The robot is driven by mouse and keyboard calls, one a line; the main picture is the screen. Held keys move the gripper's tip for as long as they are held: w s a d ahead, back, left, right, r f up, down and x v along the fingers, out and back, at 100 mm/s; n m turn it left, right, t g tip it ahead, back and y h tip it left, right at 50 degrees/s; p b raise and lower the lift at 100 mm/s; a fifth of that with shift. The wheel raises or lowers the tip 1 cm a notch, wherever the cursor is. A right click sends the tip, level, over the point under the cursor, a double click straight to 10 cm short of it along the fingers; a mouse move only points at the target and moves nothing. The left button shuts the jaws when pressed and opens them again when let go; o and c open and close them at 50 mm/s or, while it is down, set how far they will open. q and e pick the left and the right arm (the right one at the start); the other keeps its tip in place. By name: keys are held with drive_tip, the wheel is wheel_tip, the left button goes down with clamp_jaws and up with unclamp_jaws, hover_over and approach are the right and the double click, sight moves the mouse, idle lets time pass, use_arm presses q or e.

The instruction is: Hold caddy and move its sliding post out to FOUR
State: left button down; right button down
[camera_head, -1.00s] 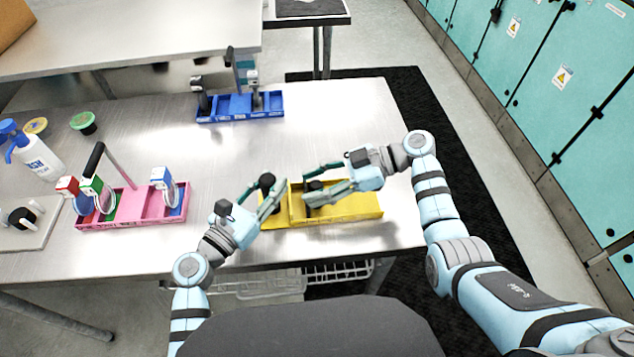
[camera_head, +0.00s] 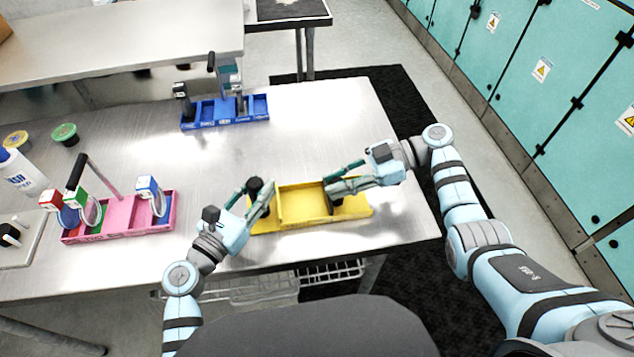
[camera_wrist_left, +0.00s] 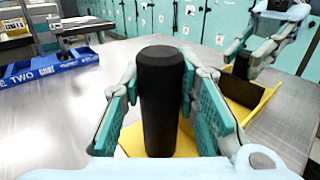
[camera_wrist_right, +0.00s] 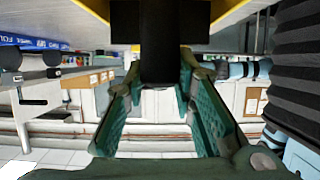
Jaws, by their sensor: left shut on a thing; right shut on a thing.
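The yellow caddy (camera_head: 300,216) lies on the steel table near its front right. An upright black cylindrical grip (camera_head: 255,188) stands at its left end. My left gripper (camera_head: 262,195) is shut around this grip, which shows large in the left wrist view (camera_wrist_left: 162,95). My right gripper (camera_head: 336,188) is shut on the dark sliding post (camera_head: 334,204), right of the caddy's middle. The right wrist view shows a black block (camera_wrist_right: 160,40) between the fingers, close under the yellow caddy. The caddy's markings are too small to read.
A pink caddy (camera_head: 121,215) with red, green and blue modules stands to the left. A blue caddy (camera_head: 225,113) stands at the back. A bottle (camera_head: 24,175) and lidded jars (camera_head: 65,134) are at far left. The table between the caddies is clear.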

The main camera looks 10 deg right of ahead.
drive_tip(key=shift+d, duration=0.25)
drive_tip(key=c, duration=1.3)
unclamp_jaws()
drive_tip(key=v, duration=1.2)
use_arm(q)
drive_tip(key=c, duration=1.1)
unclamp_jaws()
drive_tip(key=shift+r, duration=0.1)
